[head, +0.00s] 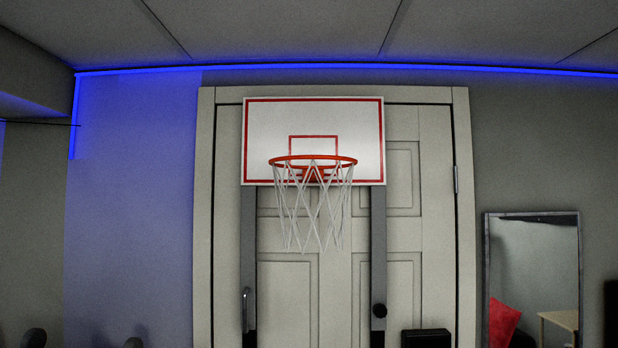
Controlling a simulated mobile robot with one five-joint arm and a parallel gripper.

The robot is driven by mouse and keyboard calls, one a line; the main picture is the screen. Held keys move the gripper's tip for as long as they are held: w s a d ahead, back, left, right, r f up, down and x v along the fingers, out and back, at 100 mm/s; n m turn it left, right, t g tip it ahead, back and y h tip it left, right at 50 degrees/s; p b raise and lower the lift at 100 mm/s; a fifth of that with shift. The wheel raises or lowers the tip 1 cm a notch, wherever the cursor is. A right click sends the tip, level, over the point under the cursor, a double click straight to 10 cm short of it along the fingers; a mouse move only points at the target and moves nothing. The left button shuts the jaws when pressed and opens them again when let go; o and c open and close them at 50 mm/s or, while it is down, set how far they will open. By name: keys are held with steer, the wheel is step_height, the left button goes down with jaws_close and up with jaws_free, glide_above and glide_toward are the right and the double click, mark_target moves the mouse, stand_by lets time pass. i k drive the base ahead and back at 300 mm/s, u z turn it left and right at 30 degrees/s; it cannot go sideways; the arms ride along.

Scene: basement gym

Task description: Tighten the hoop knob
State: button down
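The hoop's white backboard (350,115) with red lines hangs in front of a pale door in the head view. Its orange rim (346,163) carries a white net (290,215). Two grey uprights run down from the backboard, the left upright (249,240) and the right upright (378,250). A round dark knob (379,310) sits low on the right upright. How tight it is cannot be seen. My gripper is not in view.
A metal door handle (246,305) shows by the left upright. A black box-like object (426,338) is at the bottom, right of the knob. A framed mirror (487,270) stands at the right. Dark rounded shapes (35,338) show at the lower left.

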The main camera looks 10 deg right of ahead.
mark_target(380, 310)
steer(key=u, duration=1.65)
steer(key=i, duration=0.9)
steer(key=z, duration=0.8)
